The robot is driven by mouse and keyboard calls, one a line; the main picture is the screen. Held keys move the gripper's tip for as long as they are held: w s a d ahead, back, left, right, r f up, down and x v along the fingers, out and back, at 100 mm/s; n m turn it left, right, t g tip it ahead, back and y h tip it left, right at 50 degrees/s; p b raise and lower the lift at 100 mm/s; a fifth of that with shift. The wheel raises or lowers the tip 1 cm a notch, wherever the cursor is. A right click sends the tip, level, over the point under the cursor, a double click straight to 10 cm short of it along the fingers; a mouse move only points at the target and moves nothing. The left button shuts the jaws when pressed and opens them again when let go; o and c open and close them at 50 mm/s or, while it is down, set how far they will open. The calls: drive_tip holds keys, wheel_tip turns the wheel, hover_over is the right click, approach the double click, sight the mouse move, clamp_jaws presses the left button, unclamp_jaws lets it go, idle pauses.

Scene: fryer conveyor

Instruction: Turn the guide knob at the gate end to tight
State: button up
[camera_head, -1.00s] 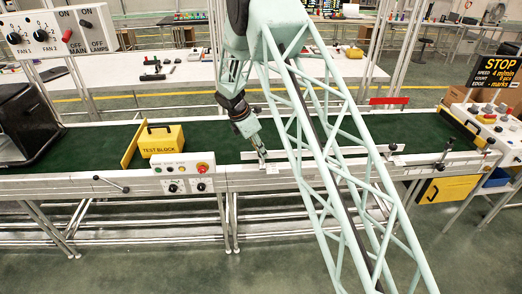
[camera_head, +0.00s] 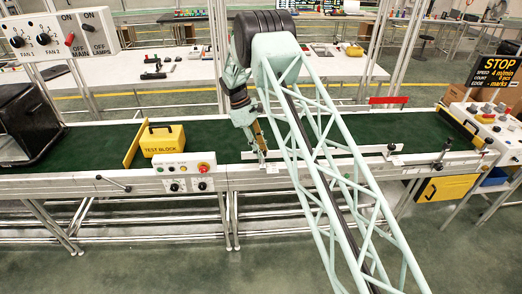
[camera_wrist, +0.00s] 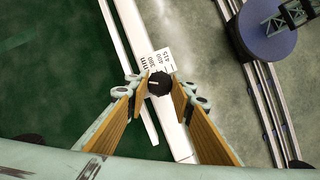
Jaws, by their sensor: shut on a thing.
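The black guide knob (camera_wrist: 159,84) sits between my fingertips in the wrist view, with a pale pointer line on its top. My gripper (camera_wrist: 158,90) is shut on it from both sides. In the head view my gripper (camera_head: 263,156) reaches down to the left end of the white guide rail (camera_head: 325,154), and hides the knob there. A printed scale (camera_wrist: 157,62) with numbers lies just beyond the knob. Lettering for tight or loose cannot be made out.
A yellow test block (camera_head: 162,140) stands on the green belt (camera_head: 215,138) beside an upright yellow plate (camera_head: 133,144). A button box (camera_head: 188,172) is on the front rail, left of my gripper. Another knob (camera_head: 391,148) is at the guide's right end.

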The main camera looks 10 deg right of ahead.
drive_tip(key=shift+m+y, duration=0.3)
drive_tip(key=shift+m, duration=0.6)
drive_tip(key=o, duration=0.9)
drive_tip(key=shift+c, duration=0.2)
drive_tip(key=shift+g, duration=0.3)
drive_tip(key=shift+w+r, duration=0.1)
drive_tip(key=shift+r, duration=0.05)
drive_tip(key=v, duration=1.1)
drive_tip(key=shift+r, duration=0.35)
